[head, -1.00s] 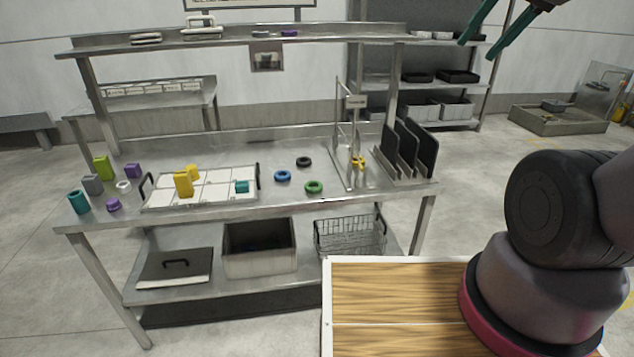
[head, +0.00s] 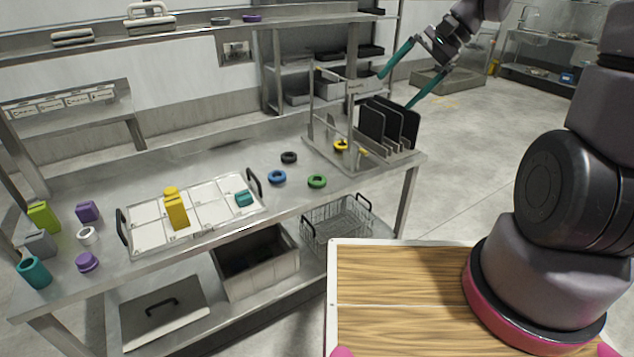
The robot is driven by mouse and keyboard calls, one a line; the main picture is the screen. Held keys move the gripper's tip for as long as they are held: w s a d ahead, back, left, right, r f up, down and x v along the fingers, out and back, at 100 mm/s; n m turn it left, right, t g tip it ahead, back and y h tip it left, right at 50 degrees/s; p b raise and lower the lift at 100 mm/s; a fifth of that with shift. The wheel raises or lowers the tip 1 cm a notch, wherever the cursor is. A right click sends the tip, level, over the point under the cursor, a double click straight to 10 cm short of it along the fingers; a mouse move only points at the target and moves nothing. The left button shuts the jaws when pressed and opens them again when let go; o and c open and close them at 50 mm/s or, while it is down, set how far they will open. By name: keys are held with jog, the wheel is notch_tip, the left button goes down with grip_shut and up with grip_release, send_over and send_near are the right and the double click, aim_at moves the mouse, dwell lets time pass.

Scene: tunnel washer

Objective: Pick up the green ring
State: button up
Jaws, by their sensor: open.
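The green ring (head: 317,181) lies flat on the steel table near its front edge, right of the blue ring (head: 277,177) and in front of the black ring (head: 289,157). My gripper (head: 394,83) is open and empty, with its two teal fingers spread wide. In the picture it shows above and to the right of the green ring, by the dark upright plates. Its exact height over the table is hard to tell. Nothing hides the green ring.
A rack of dark upright plates (head: 388,124) and a metal frame with a yellow ring (head: 341,145) stand right of the green ring. A white compartment tray (head: 148,238) with handles lies to the left. An overhead shelf (head: 190,30) spans the back.

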jog(key=w+a+f+m+t+y, duration=0.1)
jog(key=f+m, duration=0.4)
jog(key=f, duration=0.6)
jog(key=w+a+f+m+t+y, duration=0.2)
jog(key=w+a+f+m+y, duration=0.1)
jog(key=f, duration=0.8)
jog(key=w+a+f+m+t+y, duration=0.2)
jog(key=w+f+m, duration=0.4)
jog(key=f, duration=0.6)
jog(key=shift+a+f+m+y, duration=0.1)
jog(key=shift+a+m+y, duration=0.4)
jog(key=shift+a, duration=0.2)
jog(key=shift+a+f, duration=0.15)
jog(key=shift+a, duration=0.05)
send_near(312, 179)
jog(key=shift+w+a+f, duration=0.35)
jog(key=shift+w+f, duration=0.4)
jog(key=x, duration=0.5)
jog(key=shift+a+r, duration=0.25)
jog(key=shift+a, duration=0.2)
jog(key=c, duration=1.3)
jog(key=shift+o, duration=0.2)
notch_tip(312, 179, up, 10)
